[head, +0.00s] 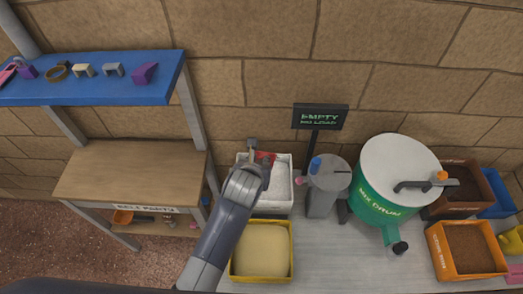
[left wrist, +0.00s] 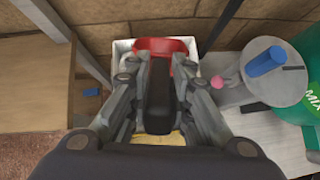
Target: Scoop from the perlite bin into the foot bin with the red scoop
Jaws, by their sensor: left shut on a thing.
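The red scoop (head: 266,157) is at the far side of a white bin (head: 285,209) holding white grains, which look like perlite. In the left wrist view, the scoop's red head (left wrist: 165,45) is over the bin, and its black handle (left wrist: 158,95) runs back between my fingers. My left gripper (head: 258,160) is shut on that handle, above the bin. The arm covers part of the bin, and I cannot tell whether the scoop holds grains. No bin shows a readable foot label. My right gripper is out of view.
A yellow bin (head: 290,251) with pale tan material stands in front of the white bin. A grey canister (head: 322,195) and a green mix drum (head: 375,205) stand right. An orange bin (head: 437,240) holds brown material. A wooden shelf (head: 130,172) is left.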

